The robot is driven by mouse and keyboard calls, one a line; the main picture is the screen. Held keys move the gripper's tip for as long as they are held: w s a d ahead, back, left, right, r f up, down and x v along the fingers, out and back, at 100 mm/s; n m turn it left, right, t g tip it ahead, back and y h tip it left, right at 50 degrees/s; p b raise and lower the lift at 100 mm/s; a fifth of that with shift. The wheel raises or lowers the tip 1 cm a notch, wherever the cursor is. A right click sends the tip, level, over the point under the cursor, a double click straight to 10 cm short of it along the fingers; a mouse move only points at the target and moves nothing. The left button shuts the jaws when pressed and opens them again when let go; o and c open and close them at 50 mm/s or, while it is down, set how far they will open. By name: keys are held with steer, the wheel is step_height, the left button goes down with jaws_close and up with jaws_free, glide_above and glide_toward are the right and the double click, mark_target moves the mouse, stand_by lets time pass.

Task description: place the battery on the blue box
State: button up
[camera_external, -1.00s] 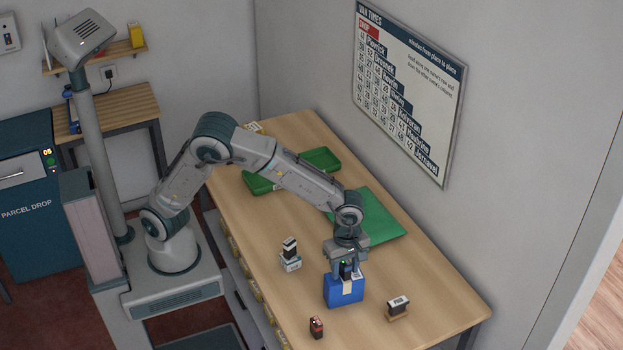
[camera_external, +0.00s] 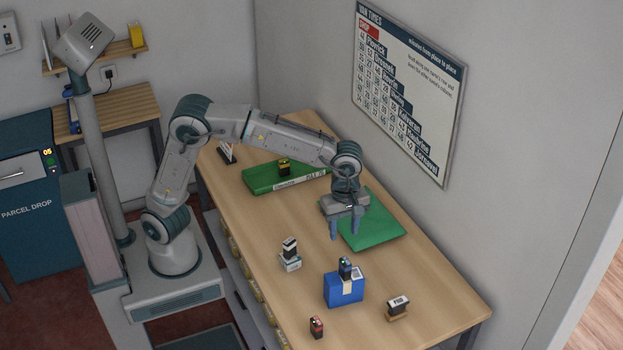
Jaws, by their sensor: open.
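The blue box (camera_external: 344,291) stands on the counter toward its front, with a pale strip and a white label on it. A small dark block with a bluish side (camera_external: 345,268), which looks like the battery, stands upright on top of the box. My gripper (camera_external: 346,234) is open and empty, fingers pointing down. It hangs above and behind the box, clear of the block, near the green mat.
A small red-and-black item (camera_external: 317,327) stands at the front left, and a holder with a black-and-white block (camera_external: 290,255) left of the box. A label stand (camera_external: 397,307) is at right. The green tray (camera_external: 262,183) holds a yellow-and-black item (camera_external: 284,167).

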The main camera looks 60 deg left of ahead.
steer(key=s+a+r+m+h, duration=0.1)
steer(key=a+m, duration=0.1)
steer(key=a, duration=0.4)
steer(key=s+a+r+m, duration=0.1)
steer(key=a+r+m, duration=0.1)
steer(key=a, duration=0.4)
steer(key=s+a+f+m+t+y, duration=0.1)
steer(key=s+a+f+m+t, duration=0.2)
steer(key=s+a+m, duration=1)
steer(key=s+a, duration=0.1)
steer(key=a, duration=0.3)
steer(key=shift+s+f+t, duration=0.15)
steer(key=shift+s+t, duration=0.15)
steer(key=shift+s, duration=0.05)
